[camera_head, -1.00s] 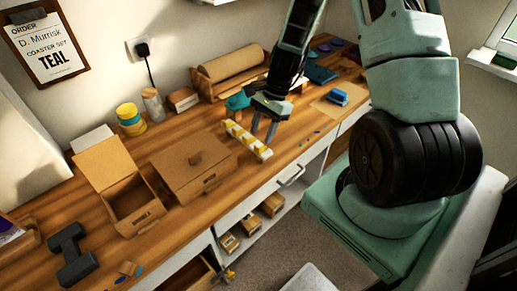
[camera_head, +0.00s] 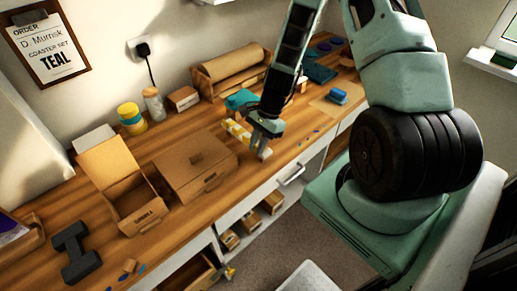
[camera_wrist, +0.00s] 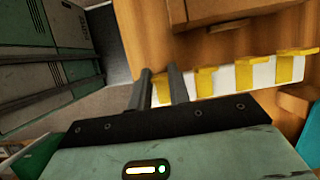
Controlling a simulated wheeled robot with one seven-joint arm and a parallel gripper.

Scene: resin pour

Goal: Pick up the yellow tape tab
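A white strip (camera_wrist: 225,79) carries several yellow tape tabs, and they hang over its edge in the wrist view. The endmost yellow tape tab (camera_wrist: 160,90) shows between the two fingers of my gripper (camera_wrist: 160,77). The fingers are apart, one on each side of this tab, and I cannot tell whether they touch it. Another yellow tab (camera_wrist: 205,81) lies just right of the fingers. In the head view my gripper (camera_head: 257,149) is low over the near end of the strip (camera_head: 239,133) on the workbench, partly hiding it.
A closed cardboard box (camera_head: 196,166) stands left of the strip, and an open box (camera_head: 137,204) is farther left. The bench's front edge is close.

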